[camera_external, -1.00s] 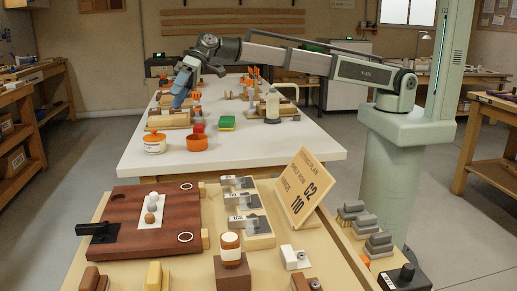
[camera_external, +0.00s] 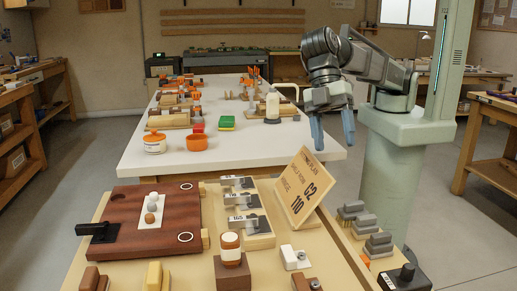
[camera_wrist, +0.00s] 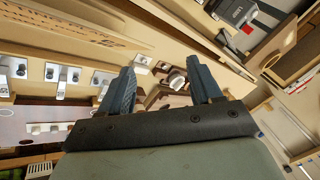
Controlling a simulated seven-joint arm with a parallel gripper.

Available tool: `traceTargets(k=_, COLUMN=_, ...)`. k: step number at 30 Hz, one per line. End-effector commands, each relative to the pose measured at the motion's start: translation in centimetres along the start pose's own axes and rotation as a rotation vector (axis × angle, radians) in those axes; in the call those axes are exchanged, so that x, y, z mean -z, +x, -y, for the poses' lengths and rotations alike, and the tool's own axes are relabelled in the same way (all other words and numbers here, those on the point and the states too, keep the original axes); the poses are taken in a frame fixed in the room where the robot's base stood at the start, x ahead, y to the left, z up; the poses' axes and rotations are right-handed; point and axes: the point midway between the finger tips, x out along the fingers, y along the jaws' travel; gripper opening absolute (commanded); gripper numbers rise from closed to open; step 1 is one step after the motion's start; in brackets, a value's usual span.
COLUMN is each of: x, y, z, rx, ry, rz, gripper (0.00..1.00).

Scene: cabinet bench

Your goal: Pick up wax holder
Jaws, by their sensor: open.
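I cannot tell for sure which thing is the wax holder. A small white jar with brown bands (camera_external: 230,248) stands upright on a brown block (camera_external: 232,272) on the front bench. Wooden and grey blocks (camera_external: 352,210) lie on the bench's right side. My gripper (camera_external: 333,130) is open and empty, fingers down, in the air right of the white table and above the front bench's far right side. In the wrist view my gripper (camera_wrist: 163,82) shows two spread blue fingers. A small round white thing (camera_wrist: 177,82) shows between them, well beyond the tips.
A tilted sign (camera_external: 304,187) stands on the front bench below and left of my gripper. A dark red board (camera_external: 130,222) with a black handle lies at left. Metal clips on wooden blocks (camera_external: 249,220) stand mid-bench. The white table (camera_external: 265,150) behind holds several small things.

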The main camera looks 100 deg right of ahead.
Motion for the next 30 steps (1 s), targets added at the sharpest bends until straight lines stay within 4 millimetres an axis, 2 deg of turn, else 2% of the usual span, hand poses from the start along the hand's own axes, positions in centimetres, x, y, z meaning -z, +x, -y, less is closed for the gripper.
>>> traceTargets(k=1, x=-1.6, y=1.0, z=1.3, rx=-0.01, ry=-0.004, rz=0.027, gripper=0.64)
traceTargets(k=3, x=-3.5, y=2.4, z=2.6, rx=-0.033, ry=0.009, rz=0.062, gripper=0.64)
traceTargets(k=5, x=-5.6, y=3.8, z=3.4, rx=-0.059, ry=0.036, rz=0.094, gripper=0.64)
traceTargets(k=7, x=-8.8, y=5.7, z=3.9, rx=-0.104, ry=0.101, rz=0.131, gripper=0.64)
traceTargets(k=12, x=-15.8, y=9.5, z=2.7, rx=-0.229, ry=0.322, rz=0.177, gripper=0.64)
traceTargets(k=15, x=-19.6, y=11.2, z=1.4, rx=-0.306, ry=0.463, rz=0.182, gripper=0.64)
traceTargets(k=18, x=-22.7, y=12.4, z=0.2, rx=-0.372, ry=0.584, rz=0.173, gripper=0.64)
traceTargets(k=21, x=-24.8, y=13.2, z=-0.7, rx=-0.42, ry=0.674, rz=0.161, gripper=0.64)
traceTargets(k=24, x=-25.9, y=13.6, z=-1.2, rx=-0.448, ry=0.728, rz=0.151, gripper=0.64)
traceTargets(k=30, x=-26.6, y=14.7, z=-1.8, rx=-0.464, ry=0.756, rz=0.146, gripper=0.64)
